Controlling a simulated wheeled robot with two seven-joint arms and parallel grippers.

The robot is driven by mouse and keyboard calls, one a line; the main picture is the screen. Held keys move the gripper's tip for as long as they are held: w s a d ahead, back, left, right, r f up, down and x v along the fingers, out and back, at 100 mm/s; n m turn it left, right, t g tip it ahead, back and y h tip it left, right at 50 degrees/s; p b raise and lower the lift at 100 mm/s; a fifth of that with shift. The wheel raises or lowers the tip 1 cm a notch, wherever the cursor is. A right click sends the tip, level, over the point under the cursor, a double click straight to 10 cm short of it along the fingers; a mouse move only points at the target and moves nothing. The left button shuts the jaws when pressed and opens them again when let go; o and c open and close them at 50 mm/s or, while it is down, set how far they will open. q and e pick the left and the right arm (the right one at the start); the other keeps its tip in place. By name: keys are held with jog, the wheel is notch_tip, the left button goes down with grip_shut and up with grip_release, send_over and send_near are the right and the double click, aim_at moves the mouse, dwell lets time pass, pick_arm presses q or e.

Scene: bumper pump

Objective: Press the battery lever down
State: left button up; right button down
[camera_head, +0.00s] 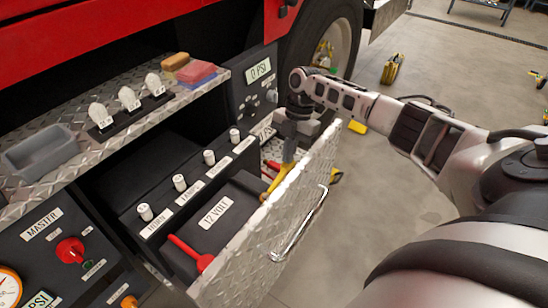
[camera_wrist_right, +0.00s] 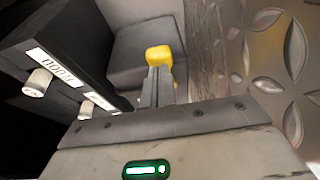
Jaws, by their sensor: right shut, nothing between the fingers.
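The black battery box (camera_head: 240,196), labelled 12 VOLT, sits in the open compartment behind the diamond-plate door. A red lever (camera_head: 188,250) sticks up at its near left end. A yellow lever-like piece (camera_head: 277,181) stands at its far right end, by the door's inner side. My right gripper (camera_head: 290,150) is shut and points down just above the yellow piece. In the right wrist view the yellow piece (camera_wrist_right: 158,55) shows at the tips of the shut fingers (camera_wrist_right: 157,85). I cannot tell whether they touch. My left gripper is out of view.
The diamond-plate door (camera_head: 235,265) with a bar handle (camera_head: 300,225) stands close beside the gripper. A row of white knobs (camera_head: 179,182) lines the panel behind the battery. A shelf above holds white switches (camera_head: 129,99), a grey tray (camera_head: 40,152) and sponges (camera_head: 196,72).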

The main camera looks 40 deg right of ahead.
jog(key=f+b, duration=0.1)
jog(key=d+f, duration=0.1)
jog(key=f+b, duration=0.1)
jog(key=shift+w+d+b, duration=0.25)
jog(key=shift+d+b, duration=0.05)
jog(key=shift+d, duration=0.05)
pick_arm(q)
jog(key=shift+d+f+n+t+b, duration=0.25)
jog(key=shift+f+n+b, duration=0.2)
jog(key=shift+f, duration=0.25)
pick_arm(e)
jog(key=shift+d+f, duration=0.2)
jog(key=shift+f, duration=0.15)
jog(key=shift+s+f, duration=0.1)
jog(key=shift+f, duration=0.05)
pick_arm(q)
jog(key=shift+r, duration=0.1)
